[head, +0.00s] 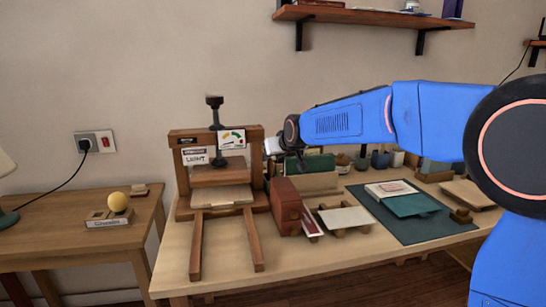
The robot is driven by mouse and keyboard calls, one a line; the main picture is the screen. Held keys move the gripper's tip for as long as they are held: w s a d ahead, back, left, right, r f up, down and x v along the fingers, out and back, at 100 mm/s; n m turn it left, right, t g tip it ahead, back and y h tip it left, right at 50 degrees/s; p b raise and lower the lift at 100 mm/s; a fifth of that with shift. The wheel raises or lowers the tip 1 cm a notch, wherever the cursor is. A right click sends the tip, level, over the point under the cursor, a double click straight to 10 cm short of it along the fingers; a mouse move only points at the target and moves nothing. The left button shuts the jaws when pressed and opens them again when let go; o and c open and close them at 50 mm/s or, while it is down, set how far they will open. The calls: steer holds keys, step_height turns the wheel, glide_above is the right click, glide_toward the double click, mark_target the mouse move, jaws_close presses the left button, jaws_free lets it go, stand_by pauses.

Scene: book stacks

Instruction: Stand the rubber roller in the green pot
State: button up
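My blue arm reaches in from the right across the back of the press table. My gripper (273,146) is at its far end, beside the right post of the wooden press, small and mostly hidden by the wrist. I cannot tell whether it is open or shut or holds anything. Several small pots stand in a row at the back of the table, under my arm; one is a dark bluish-green pot (380,160). I cannot tell for sure whether that is the green pot. I cannot pick out the rubber roller.
The wooden press (222,170) stands at the table's left. A brown box (286,206), a small stand with a pale board (346,218), and a dark green mat (428,232) with books lie right of it. Shelves hang above.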

steer(key=v, duration=1.7)
steer(key=shift+s+d, duration=0.1)
steer(key=shift+s, duration=0.05)
